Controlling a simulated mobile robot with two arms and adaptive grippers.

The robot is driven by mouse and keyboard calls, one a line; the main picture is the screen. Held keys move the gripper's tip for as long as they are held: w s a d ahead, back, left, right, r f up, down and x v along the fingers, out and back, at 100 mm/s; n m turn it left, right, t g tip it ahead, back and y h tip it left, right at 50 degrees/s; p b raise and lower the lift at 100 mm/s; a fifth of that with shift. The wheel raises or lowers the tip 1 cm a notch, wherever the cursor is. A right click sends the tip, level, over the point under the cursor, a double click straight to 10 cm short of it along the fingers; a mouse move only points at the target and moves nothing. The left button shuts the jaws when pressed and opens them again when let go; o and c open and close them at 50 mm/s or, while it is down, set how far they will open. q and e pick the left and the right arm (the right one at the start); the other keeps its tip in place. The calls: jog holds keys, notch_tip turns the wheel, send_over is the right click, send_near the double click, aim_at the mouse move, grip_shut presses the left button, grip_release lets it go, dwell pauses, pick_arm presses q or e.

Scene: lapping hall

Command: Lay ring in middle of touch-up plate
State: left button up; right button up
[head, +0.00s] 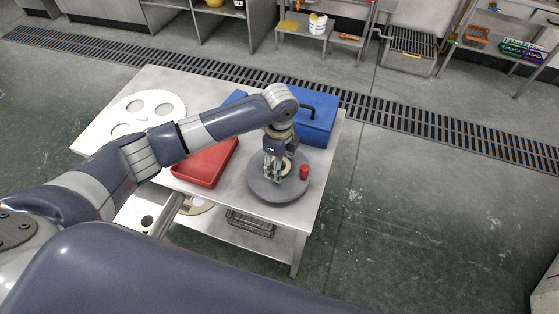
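The touch-up plate (266,193) is a round dark grey disc on the front right part of the metal table. My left gripper (275,172) points down over the middle of this plate. A small tan piece, likely the ring (287,166), shows at the right side of the fingers, partly hidden by them. I cannot tell whether the fingers hold it or whether it rests on the plate. My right gripper is not in view.
A small red cylinder (304,172) stands at the plate's right edge. A red tray (203,170) lies left of the plate. A blue toolbox (318,122) stands behind it. A white disc with large holes (172,104) lies at the table's far left.

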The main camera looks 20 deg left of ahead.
pick_arm(q)
jog(key=o, duration=1.2)
jog(key=shift+f, duration=0.1)
notch_tip(320, 180, up, 12)
jog(key=b, duration=0.1)
jog(key=shift+b, duration=0.4)
